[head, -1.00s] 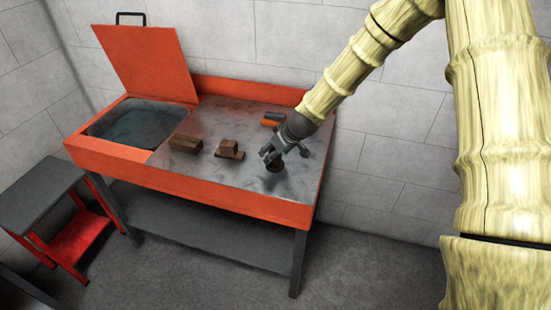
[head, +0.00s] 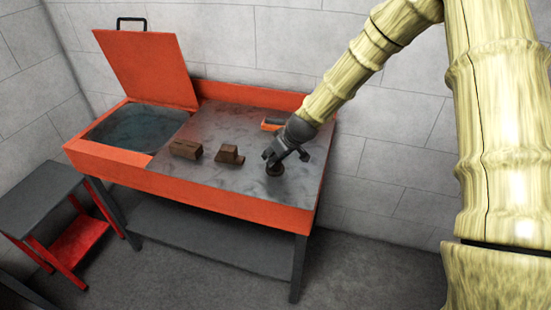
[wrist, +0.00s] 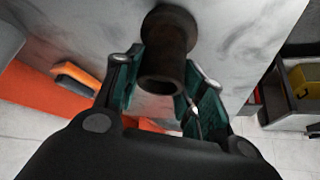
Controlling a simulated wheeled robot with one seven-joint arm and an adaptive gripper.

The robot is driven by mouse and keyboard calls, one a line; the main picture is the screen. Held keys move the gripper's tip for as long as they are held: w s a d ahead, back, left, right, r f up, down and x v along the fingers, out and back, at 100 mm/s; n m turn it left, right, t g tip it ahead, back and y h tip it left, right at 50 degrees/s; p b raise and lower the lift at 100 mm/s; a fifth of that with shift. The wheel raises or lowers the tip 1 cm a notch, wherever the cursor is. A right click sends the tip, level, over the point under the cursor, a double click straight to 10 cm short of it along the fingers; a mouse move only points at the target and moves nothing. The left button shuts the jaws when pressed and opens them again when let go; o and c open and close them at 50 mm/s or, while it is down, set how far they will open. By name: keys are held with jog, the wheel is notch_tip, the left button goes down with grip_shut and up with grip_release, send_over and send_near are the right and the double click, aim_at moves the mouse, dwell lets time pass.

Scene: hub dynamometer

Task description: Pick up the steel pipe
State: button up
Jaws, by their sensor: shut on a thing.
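The steel pipe (wrist: 165,60) is a short, dark brown tube with a wider flange at its far end. In the wrist view its open end faces the camera, and it sits between the two fingers of my gripper (wrist: 160,92). My gripper is shut on it. In the head view my gripper (head: 274,160) is low over the right part of the metal worktop (head: 215,130). The pipe (head: 275,170) shows there as a small dark shape under the fingers, mostly hidden. Whether it touches the worktop I cannot tell.
Two brown blocks, one plain (head: 186,150) and one stepped (head: 230,154), lie left of my gripper. An orange and dark object (head: 268,124) lies behind it. A basin (head: 135,128) with a raised orange lid (head: 148,68) is at left. A stool (head: 45,195) stands beside the bench.

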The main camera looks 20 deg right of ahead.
jog(key=shift+r+b, duration=0.3)
jog(key=shift+r, duration=0.35)
jog(key=shift+r+b, duration=0.35)
jog(key=shift+r, duration=0.5)
jog(key=s+d+r+b, duration=0.1)
jog(key=s+b, duration=0.1)
jog(key=s, duration=0.6)
jog(key=s+d+b, duration=0.2)
jog(key=s, duration=0.5)
jog(key=shift+s+d+r, duration=0.15)
jog(key=shift+s+r, duration=0.2)
